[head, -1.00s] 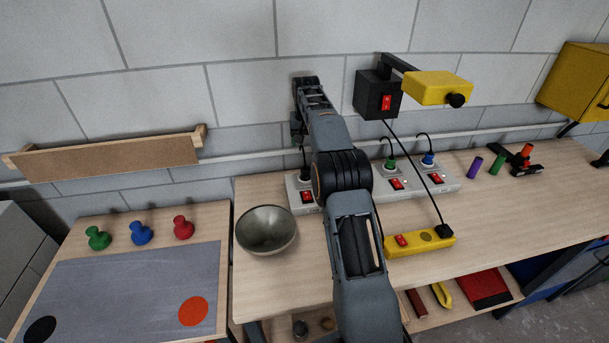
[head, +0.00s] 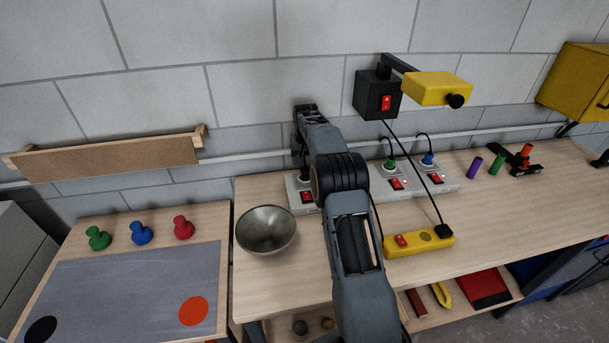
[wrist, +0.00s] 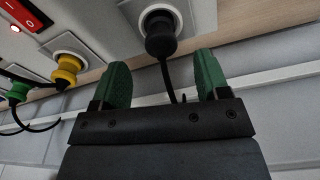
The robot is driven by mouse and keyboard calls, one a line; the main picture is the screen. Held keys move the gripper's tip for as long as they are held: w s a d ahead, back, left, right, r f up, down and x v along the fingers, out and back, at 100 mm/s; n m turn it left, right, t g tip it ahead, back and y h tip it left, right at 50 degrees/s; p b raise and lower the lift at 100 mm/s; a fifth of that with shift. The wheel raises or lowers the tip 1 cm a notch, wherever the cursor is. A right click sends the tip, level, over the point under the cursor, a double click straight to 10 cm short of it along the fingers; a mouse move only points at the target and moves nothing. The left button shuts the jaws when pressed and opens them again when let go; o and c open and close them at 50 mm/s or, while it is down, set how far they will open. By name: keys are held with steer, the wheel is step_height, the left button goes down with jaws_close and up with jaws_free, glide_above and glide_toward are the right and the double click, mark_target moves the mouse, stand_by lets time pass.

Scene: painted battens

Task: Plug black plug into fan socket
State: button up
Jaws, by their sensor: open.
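The black plug (wrist: 160,32) sits in a round socket of the white power strip (wrist: 105,18), with its black cord trailing between my fingers. My gripper (wrist: 163,60) has its two green fingers spread apart, one on each side of the cord, with the tips just short of the plug body. Nothing is held. In the head view my arm hides the middle of the white strip (head: 375,190), and the gripper is above its left end. No fan or socket label can be made out.
Yellow (wrist: 67,70) and green (wrist: 18,90) plugs sit in neighbouring sockets. A blue plug (head: 428,159) is farther right. A yellow power block (head: 420,242) and a metal bowl (head: 266,230) stand in front.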

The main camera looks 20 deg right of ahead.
mark_target(305, 168)
steer(key=shift+w+d+f+p, duration=0.1)
steer(key=shift+f+p, duration=0.2)
steer(key=shift+f, duration=0.55)
steer(key=shift+w+a+f+p, duration=0.15)
steer(key=shift+f+p, duration=0.15)
steer(key=shift+f, duration=0.6)
steer(key=shift+w+d+f+p, duration=0.15)
steer(key=shift+f+p, duration=0.15)
steer(key=shift+f, duration=0.55)
steer(key=shift+c, duration=0.2)
steer(key=c, duration=1)
steer(key=shift+r, duration=0.15)
steer(key=shift+r, duration=0.55)
steer(key=s+a+r+b, duration=0.1)
steer(key=s+r+b, duration=0.1)
steer(key=s+r, duration=0.2)
steer(key=s+a+r+b, duration=0.1)
steer(key=s+r+b, duration=0.1)
steer(key=s, duration=0.3)
steer(key=s+r+b, duration=0.2)
steer(key=s+r, duration=0.2)
steer(key=r, duration=0.1)
steer(key=shift+s+a+r, duration=0.35)
steer(key=shift+s+a, duration=0.05)
steer(key=shift+r, duration=0.15)
